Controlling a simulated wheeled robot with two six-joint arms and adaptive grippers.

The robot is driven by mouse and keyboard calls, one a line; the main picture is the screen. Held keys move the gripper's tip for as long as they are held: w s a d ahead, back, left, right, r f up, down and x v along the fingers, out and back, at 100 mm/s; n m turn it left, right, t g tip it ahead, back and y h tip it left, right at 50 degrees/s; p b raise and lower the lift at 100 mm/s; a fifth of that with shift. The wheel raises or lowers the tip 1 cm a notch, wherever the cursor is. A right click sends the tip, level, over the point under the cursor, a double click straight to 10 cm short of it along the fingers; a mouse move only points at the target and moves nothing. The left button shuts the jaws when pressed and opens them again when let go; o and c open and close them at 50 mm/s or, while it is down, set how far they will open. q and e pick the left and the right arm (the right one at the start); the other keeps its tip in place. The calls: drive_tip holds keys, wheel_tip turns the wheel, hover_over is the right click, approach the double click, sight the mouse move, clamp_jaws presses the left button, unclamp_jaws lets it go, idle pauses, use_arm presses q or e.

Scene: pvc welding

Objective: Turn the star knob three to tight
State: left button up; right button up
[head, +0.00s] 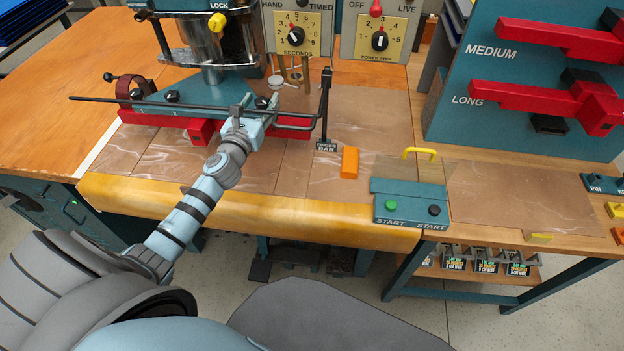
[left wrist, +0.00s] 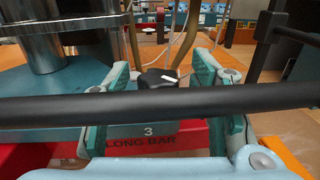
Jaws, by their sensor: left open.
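Star knob three is a black knob with a white pointer mark; in the left wrist view (left wrist: 157,79) it stands behind a dark horizontal bar, above a plate marked 3. My left gripper (head: 266,112) is at the right end of the teal fixture base in the head view. Its two pale teal fingers are open in the left wrist view (left wrist: 160,72), one on each side of the knob. I cannot tell whether they touch it. In the head view my gripper mostly hides this knob. My right gripper is not in view.
A long black bar (head: 160,100) runs across the front of the fixture, close to my gripper. A red long bar (left wrist: 140,140) lies below the knob. A finger bar (head: 325,105) stands upright to the right. An orange block (head: 349,162) and start box (head: 410,207) are further right.

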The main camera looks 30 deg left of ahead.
use_arm(q)
drive_tip(key=v, duration=1.5)
drive_tip(key=s+d+f+m+g+h, duration=0.1)
drive_tip(key=s+d+m+h, duration=0.2)
drive_tip(key=d+m+h, duration=0.9)
drive_tip(key=d+m, duration=0.8)
drive_tip(key=m, duration=0.3)
drive_tip(key=shift+d+m+g, duration=0.2)
drive_tip(key=shift+m+g, duration=0.1)
drive_tip(key=shift+g, duration=0.1)
drive_tip(key=shift+s+f, duration=0.15)
